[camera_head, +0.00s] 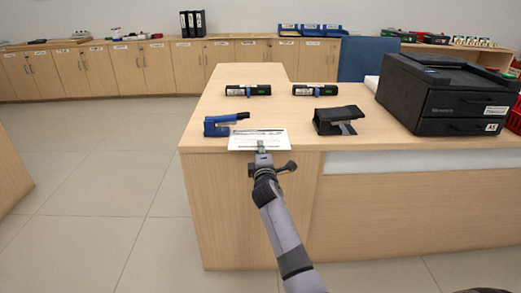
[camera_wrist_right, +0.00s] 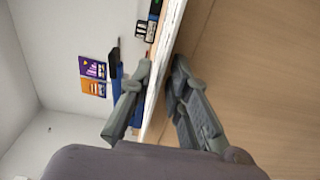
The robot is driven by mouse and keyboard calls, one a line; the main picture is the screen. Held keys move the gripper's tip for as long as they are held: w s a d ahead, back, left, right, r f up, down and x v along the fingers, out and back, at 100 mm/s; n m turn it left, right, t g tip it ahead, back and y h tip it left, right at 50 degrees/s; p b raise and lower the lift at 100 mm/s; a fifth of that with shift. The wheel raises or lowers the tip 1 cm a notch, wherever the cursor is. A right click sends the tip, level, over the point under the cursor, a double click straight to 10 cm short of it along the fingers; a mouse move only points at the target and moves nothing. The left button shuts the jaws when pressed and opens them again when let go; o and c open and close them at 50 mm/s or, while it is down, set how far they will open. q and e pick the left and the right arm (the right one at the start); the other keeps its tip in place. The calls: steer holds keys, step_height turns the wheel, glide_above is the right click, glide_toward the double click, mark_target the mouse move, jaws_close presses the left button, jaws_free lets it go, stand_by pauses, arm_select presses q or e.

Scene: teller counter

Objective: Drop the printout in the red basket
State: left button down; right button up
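The printout (camera_head: 258,139) is a white printed sheet lying at the front edge of the counter, in front of the blue stapler-like item. In the head view my right gripper (camera_head: 261,149) is at the sheet's front edge. In the wrist view its two fingers (camera_wrist_right: 161,82) stand apart, one on each side of the thin white sheet edge (camera_wrist_right: 166,50); I see a gap and no firm grip. My left gripper is not in view.
A blue chair (camera_head: 367,59) stands behind. The floor at left is free.

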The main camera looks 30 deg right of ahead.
jaws_close()
stand_by(0.8)
